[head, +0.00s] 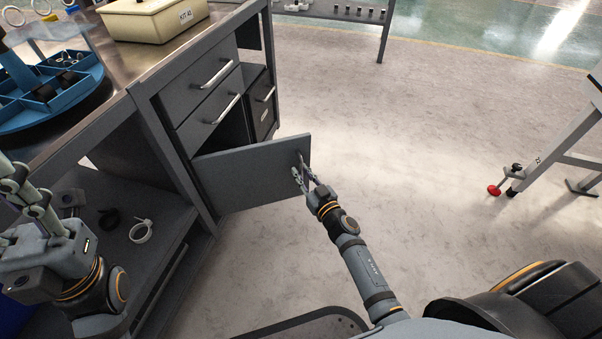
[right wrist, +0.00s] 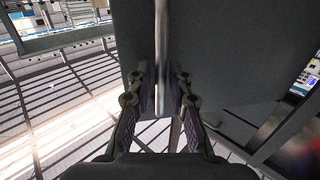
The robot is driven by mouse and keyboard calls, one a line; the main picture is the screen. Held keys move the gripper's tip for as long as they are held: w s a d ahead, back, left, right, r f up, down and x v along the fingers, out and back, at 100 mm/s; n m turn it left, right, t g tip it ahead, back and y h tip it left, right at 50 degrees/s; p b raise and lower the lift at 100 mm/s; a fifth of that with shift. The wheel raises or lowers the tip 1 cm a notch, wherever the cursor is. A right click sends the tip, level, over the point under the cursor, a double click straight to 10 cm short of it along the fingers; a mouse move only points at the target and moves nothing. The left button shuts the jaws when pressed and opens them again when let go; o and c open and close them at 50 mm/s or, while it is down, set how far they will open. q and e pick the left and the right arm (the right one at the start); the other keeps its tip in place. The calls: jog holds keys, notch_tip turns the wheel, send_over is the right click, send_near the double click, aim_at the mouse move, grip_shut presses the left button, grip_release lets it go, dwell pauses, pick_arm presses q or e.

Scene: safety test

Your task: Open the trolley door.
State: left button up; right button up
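The trolley (head: 145,95) is a grey metal cabinet at the left of the head view. Its door (head: 245,175) is a flat grey panel, swung well out from the frame; it fills much of the right wrist view (right wrist: 225,60). The door's bar handle (right wrist: 161,60) runs between the fingers of my right gripper (right wrist: 161,85). Those fingers stand apart on both sides of it, with a small gap. In the head view my right gripper (head: 300,172) is at the door's free end. My left gripper (head: 22,190) is open and empty at the left edge.
Two drawers (head: 207,75) sit above the opening. A lower shelf (head: 165,215) holds a white ring (head: 141,231) and a dark one. A beige box (head: 150,18) and a blue tray (head: 50,95) are on top. The floor right of the door is clear.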

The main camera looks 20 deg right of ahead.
jog(key=shift+w+a, duration=0.1)
jog(key=shift+w, duration=0.3)
grip_shut()
dwell(0.4)
